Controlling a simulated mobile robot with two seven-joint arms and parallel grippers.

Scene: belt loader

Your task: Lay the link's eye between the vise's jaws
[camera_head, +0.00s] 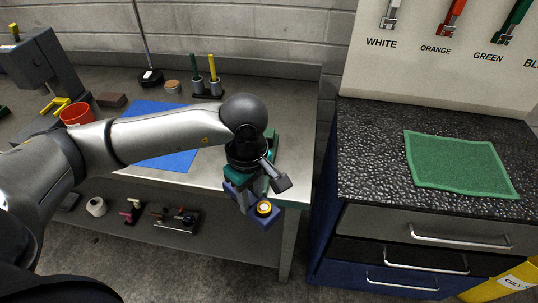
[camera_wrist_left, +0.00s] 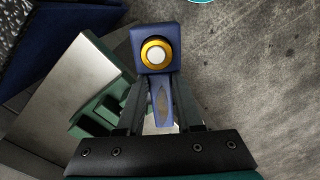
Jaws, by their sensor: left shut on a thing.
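My left gripper (camera_head: 250,188) is shut on the blue link (camera_head: 266,214), beyond the bench's front right corner. In the left wrist view the fingers (camera_wrist_left: 160,100) close on the link's narrow shank. The link's blocky eye end (camera_wrist_left: 169,35) sticks out past the fingertips, with a yellow ring around a pale centre. A green body (camera_head: 271,137), which looks like the vise, stands at the bench's right end, mostly hidden behind my wrist. Green parts (camera_wrist_left: 98,112) also show left of the fingers in the left wrist view. I cannot make out the vise's jaws. The link appears clear of the green parts.
The bench (camera_head: 225,170) carries a blue mat (camera_head: 165,160), a red cup (camera_head: 75,114) and a holder with upright tools (camera_head: 207,87). Small items lie on its lower shelf (camera_head: 240,235). A drawer cabinet (camera_head: 375,150) with a green mat (camera_head: 460,165) stands right, across a narrow gap.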

